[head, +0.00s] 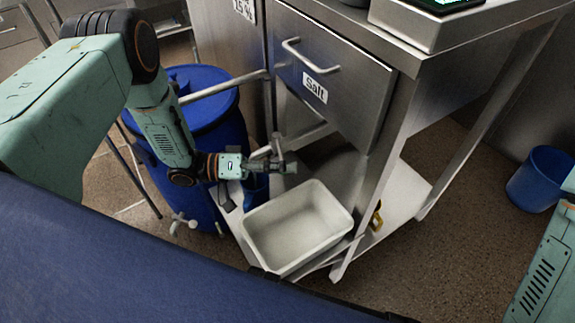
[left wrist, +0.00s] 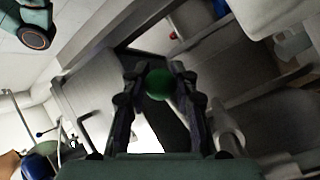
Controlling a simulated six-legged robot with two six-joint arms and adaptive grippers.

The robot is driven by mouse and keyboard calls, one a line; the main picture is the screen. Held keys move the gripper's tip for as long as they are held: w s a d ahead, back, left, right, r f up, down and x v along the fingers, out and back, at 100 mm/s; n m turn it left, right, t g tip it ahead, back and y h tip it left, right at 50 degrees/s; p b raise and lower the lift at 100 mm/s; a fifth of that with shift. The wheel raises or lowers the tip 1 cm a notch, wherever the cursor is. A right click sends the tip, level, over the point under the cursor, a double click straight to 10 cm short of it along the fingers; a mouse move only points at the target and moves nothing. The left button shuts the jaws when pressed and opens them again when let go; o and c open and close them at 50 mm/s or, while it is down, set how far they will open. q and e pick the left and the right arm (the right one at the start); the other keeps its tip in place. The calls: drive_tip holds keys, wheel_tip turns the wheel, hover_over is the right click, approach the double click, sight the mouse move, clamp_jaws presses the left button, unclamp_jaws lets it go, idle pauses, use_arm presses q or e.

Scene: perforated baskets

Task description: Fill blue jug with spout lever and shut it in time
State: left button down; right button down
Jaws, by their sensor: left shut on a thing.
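My left gripper (head: 284,167) is in front of the drawer unit, above the back left of a white tub. In the left wrist view its fingers (left wrist: 160,88) are closed on a green round knob (left wrist: 158,84). What the knob is attached to is hidden. A small blue vessel (head: 256,187), perhaps the jug, shows just below the gripper, mostly hidden; its fill level cannot be seen. A large blue drum (head: 205,82) stands behind my left arm. A pale tap (head: 180,222) sits low at its front. Whether liquid flows cannot be told. My right gripper is out of view.
The white tub (head: 268,258) is empty and sits beside the steel drawer unit (head: 335,75) labelled Salt. A blue bucket (head: 538,182) stands on the floor at the right. A low shelf (head: 405,195) lies under the counter. The floor at the front right is clear.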

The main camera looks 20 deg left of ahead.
use_arm(q)
drive_tip(key=shift+a, duration=0.1)
drive_tip(key=c, duration=1)
unclamp_jaws()
drive_tip(key=v, duration=1.2)
